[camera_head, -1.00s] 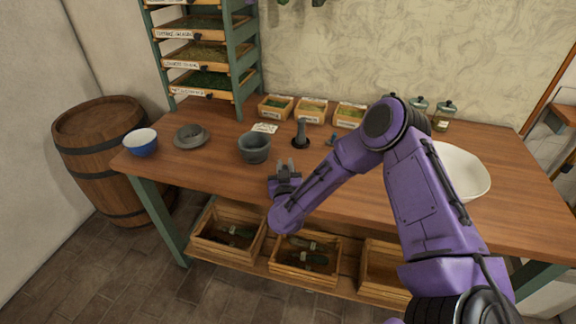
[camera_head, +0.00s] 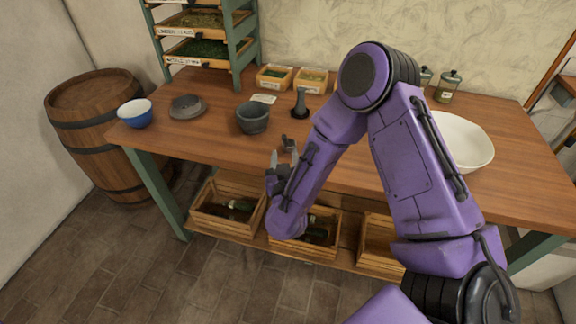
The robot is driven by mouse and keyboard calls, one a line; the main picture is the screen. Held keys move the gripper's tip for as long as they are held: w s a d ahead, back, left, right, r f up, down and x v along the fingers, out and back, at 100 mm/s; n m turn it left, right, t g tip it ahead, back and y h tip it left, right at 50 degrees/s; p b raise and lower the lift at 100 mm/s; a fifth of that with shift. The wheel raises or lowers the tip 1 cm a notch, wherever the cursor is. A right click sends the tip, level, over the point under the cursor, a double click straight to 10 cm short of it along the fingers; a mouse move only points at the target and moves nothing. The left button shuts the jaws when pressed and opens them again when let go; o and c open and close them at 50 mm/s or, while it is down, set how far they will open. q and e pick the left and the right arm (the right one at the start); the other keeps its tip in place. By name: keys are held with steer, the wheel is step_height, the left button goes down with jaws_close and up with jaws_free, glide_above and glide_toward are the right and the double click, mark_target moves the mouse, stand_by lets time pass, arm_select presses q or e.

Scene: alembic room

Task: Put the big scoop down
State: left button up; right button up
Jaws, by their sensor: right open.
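I cannot make out the big scoop in the head view; part of the table behind my right arm is hidden. My right gripper (camera_head: 283,152) is open, with its fingers pointing up at the front edge of the wooden table (camera_head: 215,134). No object shows between its fingers. A dark grey mortar (camera_head: 252,118) stands just behind and left of the gripper. My left gripper is not in view.
A blue bowl (camera_head: 135,114) and a grey round dish (camera_head: 187,108) stand at the left. A large white bowl (camera_head: 462,142) is at the right. Small labelled boxes (camera_head: 274,78) line the back. Crates (camera_head: 228,208) sit below. The front left tabletop is clear.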

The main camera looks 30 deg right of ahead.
steer(key=s+a+f+g+y, duration=0.3)
steer(key=s+f+g+y, duration=0.3)
steer(key=s+f, duration=1.1)
steer(key=s+d+f+m+g, duration=0.1)
steer(key=s+d+f+g, duration=0.1)
steer(key=s+f+g, duration=0.3)
steer(key=s+f, duration=0.4)
steer(key=s, duration=0.4)
steer(key=shift+d+m+g, duration=0.15)
steer(key=shift+m+g, duration=0.15)
steer(key=shift+g, duration=0.1)
steer(key=shift+s, duration=0.1)
